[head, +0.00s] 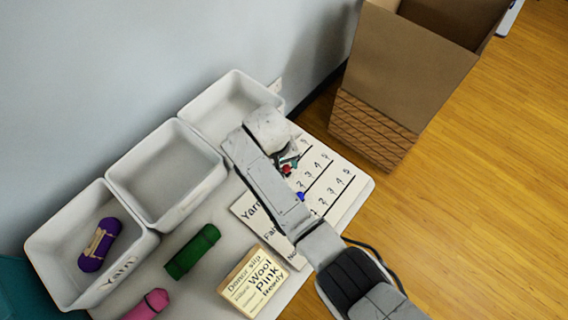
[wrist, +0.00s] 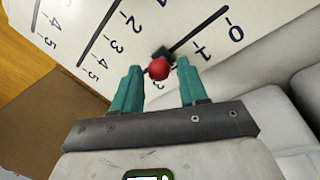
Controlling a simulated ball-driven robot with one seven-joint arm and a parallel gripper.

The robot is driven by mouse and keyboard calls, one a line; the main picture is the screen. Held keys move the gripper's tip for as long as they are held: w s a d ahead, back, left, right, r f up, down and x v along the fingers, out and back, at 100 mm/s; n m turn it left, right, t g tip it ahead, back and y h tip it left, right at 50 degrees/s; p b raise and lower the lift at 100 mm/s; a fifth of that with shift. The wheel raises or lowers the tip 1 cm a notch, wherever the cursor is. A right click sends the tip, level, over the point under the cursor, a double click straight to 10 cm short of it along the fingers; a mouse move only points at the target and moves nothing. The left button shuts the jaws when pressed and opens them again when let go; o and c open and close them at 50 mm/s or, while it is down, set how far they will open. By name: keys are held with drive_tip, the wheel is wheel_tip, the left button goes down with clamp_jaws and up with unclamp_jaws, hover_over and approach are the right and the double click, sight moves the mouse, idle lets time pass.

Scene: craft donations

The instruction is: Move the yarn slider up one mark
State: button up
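The white slider board (head: 345,193) lies at the right end of the table, with rows labelled "Yarn", "Fa..." and "No..." partly hidden by my arm. A red knob (wrist: 159,69) on a dark base sits on the row nearest the bins, which appears to be the Yarn row. In the wrist view it is just beyond the printed 1. The red knob also shows in the head view (head: 286,169). My gripper (wrist: 160,74) is open, its teal fingers on either side of the red knob, with small gaps visible. Contact cannot be told.
A blue knob (head: 300,196) sits on another row. Three white bins line the wall; the nearest bin (head: 42,262) holds a purple yarn roll (head: 100,245). A cardboard box (head: 405,70) stands beyond.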

drive_tip(key=shift+o, duration=0.6)
drive_tip(key=shift+r, duration=0.1)
wheel_tip(320, 180, up, 10)
drive_tip(key=a, duration=0.2)
drive_tip(key=shift+s+r, duration=0.2)
drive_tip(key=shift+s, duration=0.1)
